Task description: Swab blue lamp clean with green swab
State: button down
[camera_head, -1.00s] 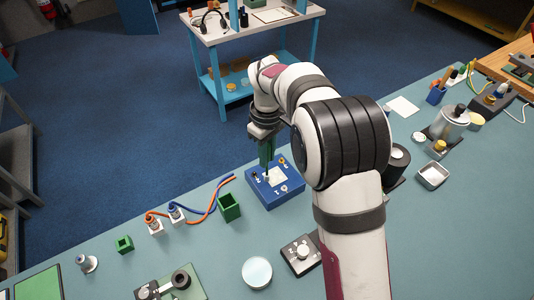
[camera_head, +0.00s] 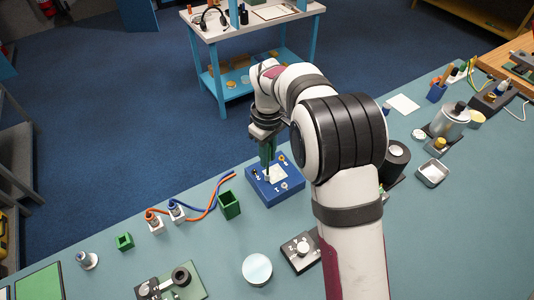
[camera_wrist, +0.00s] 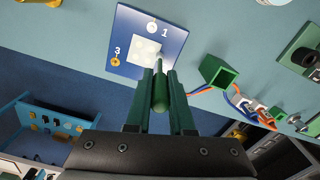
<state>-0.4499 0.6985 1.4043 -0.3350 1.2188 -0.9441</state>
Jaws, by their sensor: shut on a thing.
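My gripper (camera_wrist: 160,76) is shut on the green swab (camera_wrist: 160,95), which sits between its green fingers; the gripper also shows in the head view (camera_head: 267,153). I cannot tell whether the tip touches the plate. The box also shows in the head view (camera_head: 257,187). It carries a pale round lamp (camera_wrist: 152,28) by the number 1 and a brass-coloured one (camera_wrist: 116,62) by the number 3. I cannot make out a blue-coloured lamp; part of the box is hidden behind the fingers.
An open green box (camera_head: 230,205) stands left of the blue box, near the orange and blue cables (camera_head: 207,210). A switch box (camera_head: 301,252) and a pale round disc (camera_head: 257,269) lie nearer. Bare bench (camera_head: 110,270) shows at the left.

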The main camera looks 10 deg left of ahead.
jog(key=shift+w+d, duration=2.25)
jog(key=shift+d, duration=0.05)
jog(key=shift+s+a, duration=1.1)
jog(key=shift+a, duration=0.3)
jog(key=shift+s+a, duration=1.05)
jog(key=shift+a, duration=0.3)
jog(key=w+d, duration=0.4)
jog(key=w, duration=0.1)
jog(key=shift+w+d, duration=0.15)
jog(key=shift+w, duration=0.1)
jog(key=shift+r, duration=0.1)
jog(key=shift+r, duration=2.5)
